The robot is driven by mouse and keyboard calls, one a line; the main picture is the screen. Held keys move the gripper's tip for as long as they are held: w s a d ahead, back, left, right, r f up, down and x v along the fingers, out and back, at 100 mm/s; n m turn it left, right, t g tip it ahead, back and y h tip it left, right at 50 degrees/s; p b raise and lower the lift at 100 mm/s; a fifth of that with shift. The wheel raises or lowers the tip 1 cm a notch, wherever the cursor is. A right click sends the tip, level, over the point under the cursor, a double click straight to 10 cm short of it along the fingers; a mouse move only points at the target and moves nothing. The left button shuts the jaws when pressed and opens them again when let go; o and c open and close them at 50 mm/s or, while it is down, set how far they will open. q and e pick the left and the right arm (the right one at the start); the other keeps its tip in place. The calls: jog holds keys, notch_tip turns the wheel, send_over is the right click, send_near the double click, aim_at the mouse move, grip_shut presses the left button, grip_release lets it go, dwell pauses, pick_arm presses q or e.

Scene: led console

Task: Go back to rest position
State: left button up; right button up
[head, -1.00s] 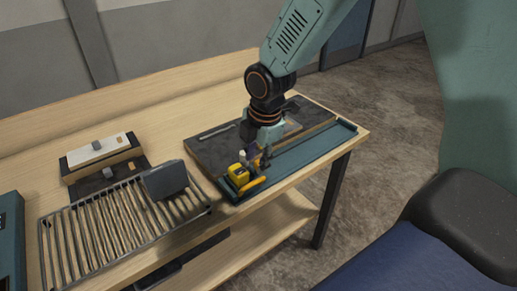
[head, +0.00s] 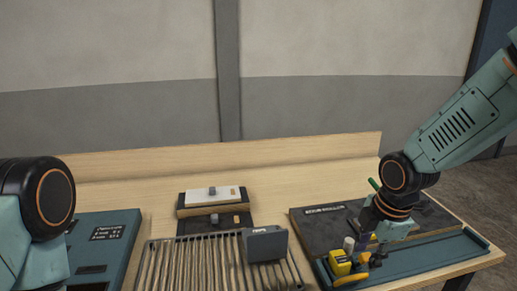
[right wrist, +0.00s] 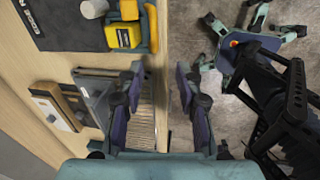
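My right gripper (head: 368,254) is low over the right end of the bench, beside a yellow tool (head: 340,263). In the right wrist view its two fingers (right wrist: 161,80) stand apart with a clear gap and nothing between them. The yellow tool (right wrist: 124,34) lies outside the fingers there, up and to the left. My left arm comes in at the left edge of the head view, with only a rounded joint and link showing. My left gripper is hidden below the frame.
A wooden bench (head: 300,157) runs along a grey wall. On it are a teal console box (head: 112,228), a slatted rack (head: 185,262) with a dark grey block (head: 265,245), a white-topped box (head: 214,196), a dark mat (head: 325,222) and a teal tray (head: 440,252). Open floor lies to the right.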

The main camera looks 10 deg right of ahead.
jog(key=s+a+f+m+b, duration=0.2)
jog(key=s+f+b, duration=0.1)
jog(key=f, duration=0.5)
jog(key=s+a+f+m+b, duration=0.2)
jog(key=s+f+m, duration=0.1)
jog(key=f, duration=0.5)
jog(key=s+a+f+m+g+b, duration=0.1)
jog(key=s+f+m+b, duration=1)
jog(key=s+f, duration=1.1)
notch_tip(320, 180, down, 2)
jog(key=m+g, duration=0.1)
jog(key=m, duration=0.1)
jog(key=shift+s+f+m, duration=0.2)
jog(key=shift+s+m, duration=0.1)
jog(key=shift+m, duration=0.1)
